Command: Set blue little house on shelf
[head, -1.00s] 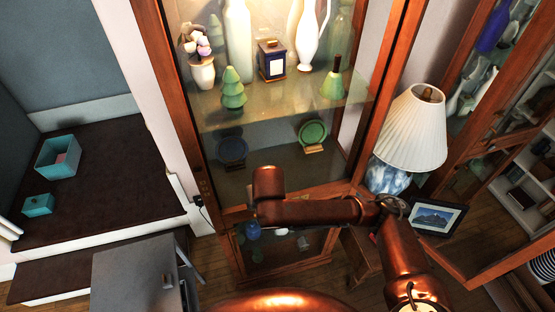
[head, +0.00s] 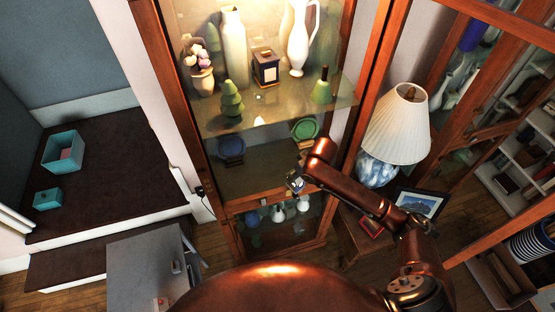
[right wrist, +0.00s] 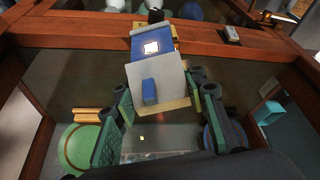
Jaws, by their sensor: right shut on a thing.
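The blue little house (right wrist: 158,82), with pale grey-white faces, a blue block and a small bright square, is between the fingers of my right gripper (right wrist: 162,122) in the right wrist view. The gripper is shut on it. In the head view the house (head: 296,182) is small at the end of my right gripper (head: 299,175), in front of the cabinet. I cannot tell whether it is over the lower shelf (head: 262,180). That shelf holds a blue plate (head: 231,147) and a green plate (head: 305,129). My left gripper is not in view.
The glass upper shelf (head: 285,112) holds vases, a green tree (head: 232,99), a dark box (head: 266,68) and a green bell (head: 322,90). A lamp (head: 396,125) and framed picture (head: 418,202) stand right. The lower shelf's middle front looks clear.

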